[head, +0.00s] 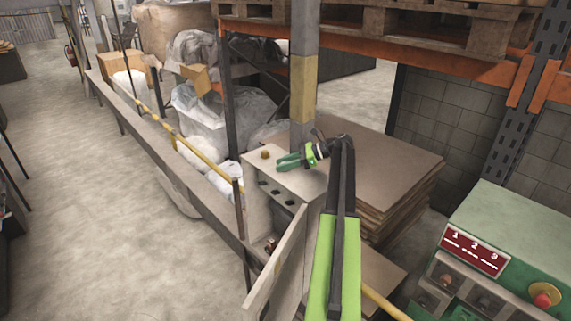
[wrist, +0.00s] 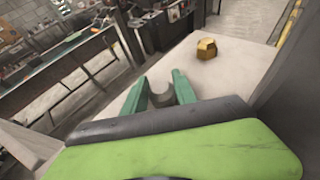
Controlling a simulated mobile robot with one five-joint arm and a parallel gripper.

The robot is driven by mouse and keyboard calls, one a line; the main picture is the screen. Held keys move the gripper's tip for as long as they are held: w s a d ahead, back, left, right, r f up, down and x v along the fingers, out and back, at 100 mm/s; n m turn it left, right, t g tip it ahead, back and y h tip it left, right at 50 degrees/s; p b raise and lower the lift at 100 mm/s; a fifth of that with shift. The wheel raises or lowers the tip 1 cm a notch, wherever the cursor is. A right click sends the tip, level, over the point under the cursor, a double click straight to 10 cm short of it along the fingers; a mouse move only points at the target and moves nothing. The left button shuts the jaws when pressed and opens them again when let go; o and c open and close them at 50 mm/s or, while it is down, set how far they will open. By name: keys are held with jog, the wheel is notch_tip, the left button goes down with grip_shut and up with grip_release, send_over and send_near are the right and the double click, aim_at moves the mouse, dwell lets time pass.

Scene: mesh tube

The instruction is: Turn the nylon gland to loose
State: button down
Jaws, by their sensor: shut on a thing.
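The nylon gland (wrist: 160,98) looks like a short dark grey piece on the pale top of a grey box (head: 312,186). My gripper (head: 282,162) has green fingers and reaches in over that top from the right in the head view. In the wrist view my gripper (wrist: 159,92) has a finger on each side of the grey gland and is shut on it. The fingers hide part of the gland, and its turn position cannot be read. A brass-coloured hex gland (wrist: 206,48) stands apart from the fingers; it also shows in the head view (head: 265,154).
The box's door (head: 275,264) hangs open at the front, below several dark holes. A yellow and grey post (head: 303,85) rises close behind the box. Stacked brown sheets (head: 400,180) lie to the right. A green control panel (head: 520,235) stands at the lower right.

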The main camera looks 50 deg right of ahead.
jog(key=shift+s+f, duration=0.1)
jog(key=c, duration=1)
grip_release()
jog(key=p+v, duration=0.6)
jog(key=v, duration=1.1)
jog(key=shift+r+p, duration=0.2)
jog(key=shift+p, duration=0.15)
jog(key=shift+d, duration=0.1)
